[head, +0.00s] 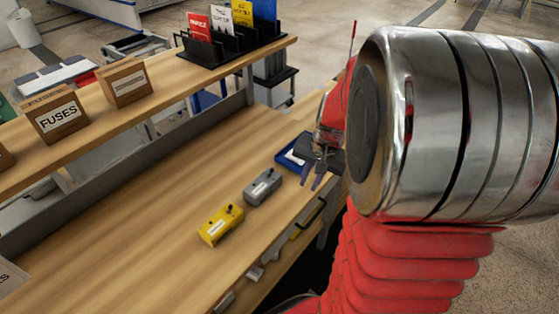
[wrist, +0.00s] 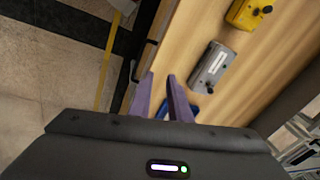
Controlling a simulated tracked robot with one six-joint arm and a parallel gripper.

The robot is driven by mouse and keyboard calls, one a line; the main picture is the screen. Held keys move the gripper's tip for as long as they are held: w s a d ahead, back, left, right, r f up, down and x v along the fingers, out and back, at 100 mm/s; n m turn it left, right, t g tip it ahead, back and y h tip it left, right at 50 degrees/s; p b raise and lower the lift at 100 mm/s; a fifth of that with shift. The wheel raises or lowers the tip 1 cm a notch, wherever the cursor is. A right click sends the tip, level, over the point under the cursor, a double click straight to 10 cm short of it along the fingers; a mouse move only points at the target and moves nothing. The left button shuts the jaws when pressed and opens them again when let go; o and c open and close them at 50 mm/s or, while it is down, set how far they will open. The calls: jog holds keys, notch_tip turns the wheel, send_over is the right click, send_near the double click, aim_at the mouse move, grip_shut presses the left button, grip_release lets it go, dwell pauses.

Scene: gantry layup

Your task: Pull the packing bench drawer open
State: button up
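The packing bench (head: 150,205) has a light wood top. A black bar handle (head: 311,213) shows on its front side below the top edge, and the drawer front around it looks flush, though my arm hides part of that side. In the wrist view, a dark handle (wrist: 150,46) shows along the bench edge, beyond my fingertips. My gripper (head: 312,182) is near the front edge, apart from the handle and farther along the bench. Its two purple fingers also show in the wrist view (wrist: 160,76), spread with an empty gap between them.
A raised shelf holds fuse boxes (head: 58,118) and a black rack (head: 225,45). Tiled floor (wrist: 50,70) lies open beside the bench.

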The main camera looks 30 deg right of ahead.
aim_at(317, 214)
jog(key=s+d+f+m, duration=0.1)
jog(key=d+f+m, duration=0.2)
jog(key=d+f, duration=0.3)
jog(key=shift+s+d+y, duration=0.3)
jog(key=shift+d, duration=0.1)
jog(key=shift+f, duration=0.15)
jog(key=shift+s+x, duration=0.2)
jog(key=shift+x, duration=6.55)
jog(key=shift+c, duration=0.5)
grip_shut()
jog(key=shift+d, duration=0.1)
